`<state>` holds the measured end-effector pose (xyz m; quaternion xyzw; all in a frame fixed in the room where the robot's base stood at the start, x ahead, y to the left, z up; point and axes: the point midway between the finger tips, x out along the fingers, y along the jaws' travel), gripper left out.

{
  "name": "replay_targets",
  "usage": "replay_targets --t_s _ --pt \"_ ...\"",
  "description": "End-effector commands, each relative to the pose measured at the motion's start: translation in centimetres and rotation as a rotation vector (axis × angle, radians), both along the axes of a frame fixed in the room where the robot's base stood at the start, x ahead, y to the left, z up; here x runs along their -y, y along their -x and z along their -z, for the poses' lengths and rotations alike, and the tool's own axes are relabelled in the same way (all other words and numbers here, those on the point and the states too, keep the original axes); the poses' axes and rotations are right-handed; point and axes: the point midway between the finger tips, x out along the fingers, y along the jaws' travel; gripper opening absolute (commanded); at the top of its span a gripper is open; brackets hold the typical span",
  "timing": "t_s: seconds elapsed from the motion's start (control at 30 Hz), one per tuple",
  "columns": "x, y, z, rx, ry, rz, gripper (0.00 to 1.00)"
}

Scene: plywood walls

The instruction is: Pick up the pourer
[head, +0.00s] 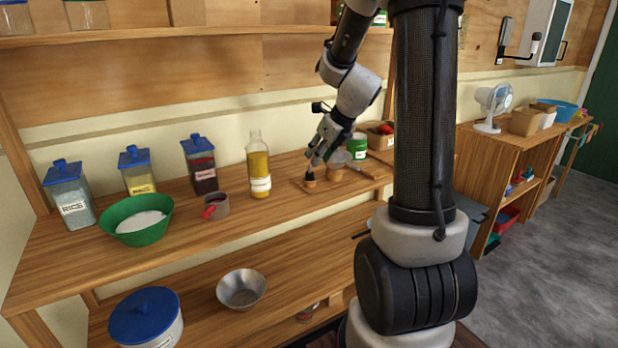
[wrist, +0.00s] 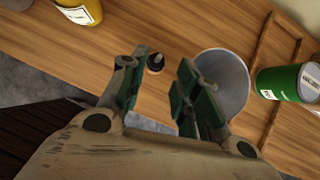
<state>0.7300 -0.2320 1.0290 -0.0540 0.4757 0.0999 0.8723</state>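The pourer (head: 310,177), a small piece with a dark top over a brown, cork-like base, stands on the wooden counter (head: 235,222) right of the oil bottle. Its dark tip (wrist: 156,62) also shows in the wrist view, between my fingers and closer to the left one. My gripper (head: 314,160) points down just above the pourer in the head view. In the wrist view my gripper (wrist: 163,82) is open, with a clear gap between the green-padded fingers. Whether a finger touches the pourer I cannot tell.
A pale grey round vessel (wrist: 222,82) stands close by my right finger in the wrist view. A green can (head: 357,147) is behind it. The yellow oil bottle (head: 258,165), a dark mug (head: 217,204) and a green bowl (head: 137,222) stand left. The counter's front is clear.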

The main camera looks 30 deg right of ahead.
Motion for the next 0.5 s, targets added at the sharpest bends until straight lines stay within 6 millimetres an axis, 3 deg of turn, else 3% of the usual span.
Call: replay_targets --t_s 0.5 --pt "-1.1 -3.7 5.7 -0.002 0.000 -0.003 0.32"
